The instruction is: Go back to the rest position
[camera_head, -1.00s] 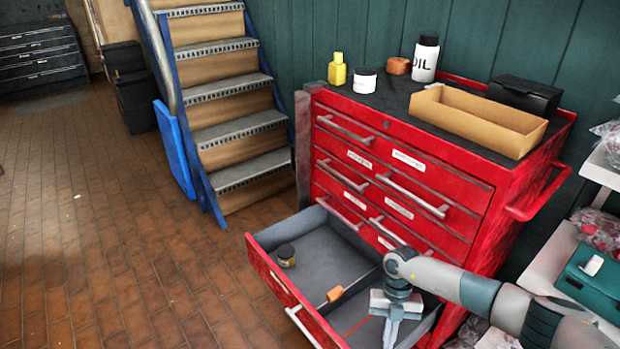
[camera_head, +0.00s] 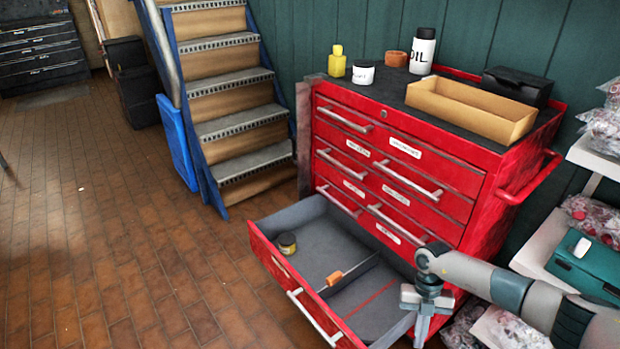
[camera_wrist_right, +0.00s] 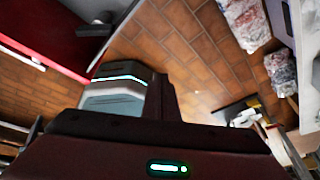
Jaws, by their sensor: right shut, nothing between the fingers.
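My right gripper (camera_head: 424,322) is shut and empty. It points down at the right edge of the open bottom drawer (camera_head: 315,240) of the red tool chest (camera_head: 490,185). The arm reaches in from the lower right. The drawer holds a small dark jar with a yellowish band (camera_head: 287,244) and an orange piece (camera_head: 334,278) by the divider. In the right wrist view the dark gripper body fills the bottom, with floor tiles beyond. My left gripper is not in view.
An open cardboard box (camera_head: 470,108), a black box (camera_head: 517,87), an oil bottle (camera_head: 423,50) and small containers stand on the chest. A shelf with a teal case (camera_head: 590,265) and bagged items is at right. Blue-sided stairs (camera_head: 232,130) stand left; the brick floor is clear.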

